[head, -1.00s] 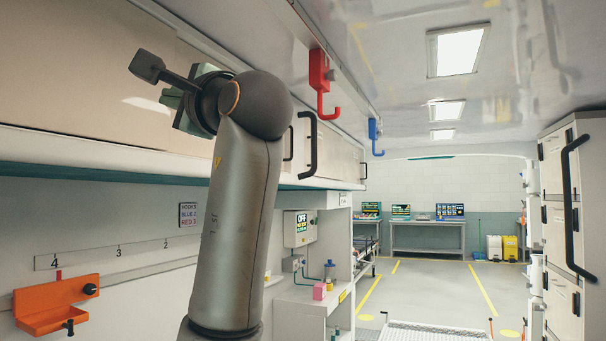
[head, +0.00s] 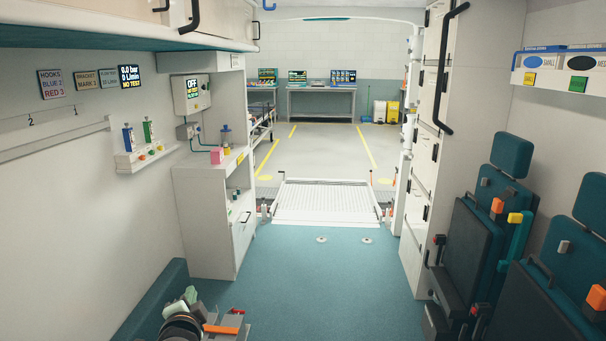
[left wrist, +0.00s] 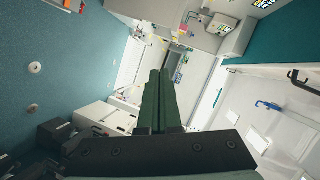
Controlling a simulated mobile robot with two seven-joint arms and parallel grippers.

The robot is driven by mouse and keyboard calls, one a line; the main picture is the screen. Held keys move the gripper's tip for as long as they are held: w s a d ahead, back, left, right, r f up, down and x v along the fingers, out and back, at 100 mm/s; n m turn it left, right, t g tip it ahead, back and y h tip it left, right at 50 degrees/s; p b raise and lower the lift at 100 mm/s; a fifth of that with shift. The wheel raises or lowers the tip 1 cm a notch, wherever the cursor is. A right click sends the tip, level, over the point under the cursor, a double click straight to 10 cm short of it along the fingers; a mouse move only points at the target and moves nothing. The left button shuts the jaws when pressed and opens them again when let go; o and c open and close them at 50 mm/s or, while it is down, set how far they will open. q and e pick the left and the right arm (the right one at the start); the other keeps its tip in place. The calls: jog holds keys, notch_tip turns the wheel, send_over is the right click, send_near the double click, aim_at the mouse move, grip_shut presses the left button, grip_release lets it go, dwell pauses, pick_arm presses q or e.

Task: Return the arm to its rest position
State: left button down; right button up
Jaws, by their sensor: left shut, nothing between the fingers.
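My left gripper (head: 190,296) shows at the bottom left of the head view, low over the teal floor, with the dark rings of my wrist beside it. In the left wrist view its two long dark green fingers (left wrist: 160,100) lie side by side, shut, with nothing between them. They point into open space and I see them touch nothing. My right gripper is in neither view.
A white cabinet (head: 208,225) with a pink block (head: 217,155) stands at the left. Folded dark seats (head: 485,235) line the right wall. The teal floor (head: 325,280) is clear up to the white ramp (head: 327,203). A blue hook (left wrist: 268,105) hangs overhead.

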pick_arm(q)
jog(key=s+d+f+n+g+h, duration=0.1)
jog(key=s+d+f+h, duration=0.1)
jog(key=s+f, duration=0.7)
jog(key=s+d+f+n+g+h, duration=0.2)
jog(key=s+f+n, duration=0.2)
jog(key=s+f, duration=0.4)
jog(key=s+d+f+n+g+h, duration=0.2)
jog(key=s+f, duration=0.7)
jog(key=s, duration=0.7)
jog(key=shift+s+d+f+n, duration=0.3)
jog(key=shift+d+n, duration=0.45)
jog(key=shift+n, duration=0.25)
